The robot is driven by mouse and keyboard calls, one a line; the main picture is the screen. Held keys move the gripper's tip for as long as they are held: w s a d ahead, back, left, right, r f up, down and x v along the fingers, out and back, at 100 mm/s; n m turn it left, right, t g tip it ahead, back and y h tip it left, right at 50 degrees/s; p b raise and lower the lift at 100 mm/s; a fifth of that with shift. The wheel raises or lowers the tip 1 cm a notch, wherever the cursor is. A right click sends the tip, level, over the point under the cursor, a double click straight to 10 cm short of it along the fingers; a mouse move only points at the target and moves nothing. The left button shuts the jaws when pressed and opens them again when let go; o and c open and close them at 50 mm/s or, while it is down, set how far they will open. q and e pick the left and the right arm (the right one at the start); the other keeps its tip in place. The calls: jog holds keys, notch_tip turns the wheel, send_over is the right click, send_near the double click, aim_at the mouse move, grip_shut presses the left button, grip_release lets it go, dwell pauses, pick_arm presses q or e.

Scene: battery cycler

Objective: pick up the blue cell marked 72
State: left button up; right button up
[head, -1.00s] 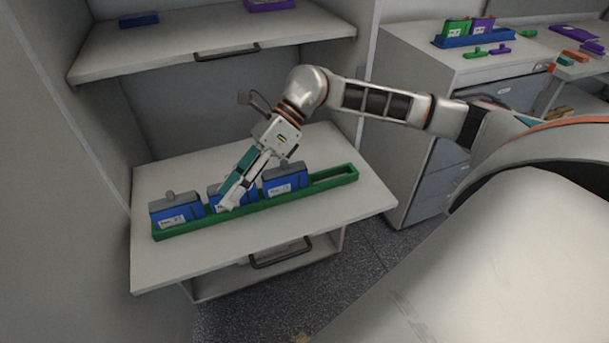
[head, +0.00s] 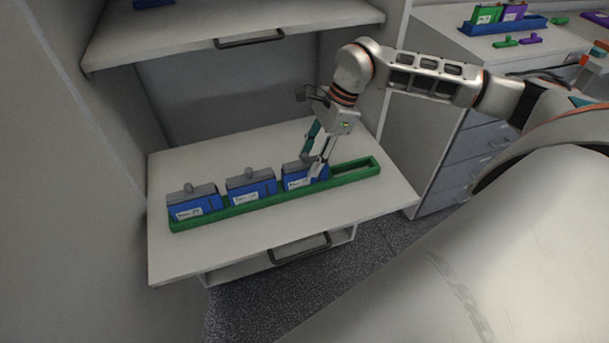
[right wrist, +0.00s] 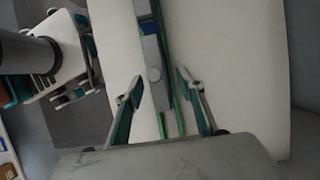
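Three blue cells with grey tops, round knobs and white labels stand upright in a green tray (head: 352,177) on a pull-out shelf. They are the left cell (head: 192,202), the middle cell (head: 250,186) and the right cell (head: 293,178). The label numbers are too small to read, so I cannot tell which is 72. My right gripper (head: 312,166) is at the right cell and partly covers it. In the right wrist view the open fingers (right wrist: 159,76) stand either side of a cell's grey top (right wrist: 154,75), with gaps. My left gripper is out of view.
The tray's right slot is empty. The pale shelf (head: 255,250) is otherwise clear, with a dark handle (head: 300,248) at its front. An upper shelf (head: 300,22) hangs above. A cabinet at the right carries a blue tray (head: 505,26) with green and purple cells.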

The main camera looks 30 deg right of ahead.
aim_at(305, 171)
jog(key=x, duration=0.4)
jog(key=shift+s+a+f, duration=0.1)
jog(key=shift+a+f, duration=0.1)
jog(key=shift+f, duration=0.15)
grip_shut()
jog(key=shift+r, duration=0.1)
jog(key=shift+r, duration=0.1)
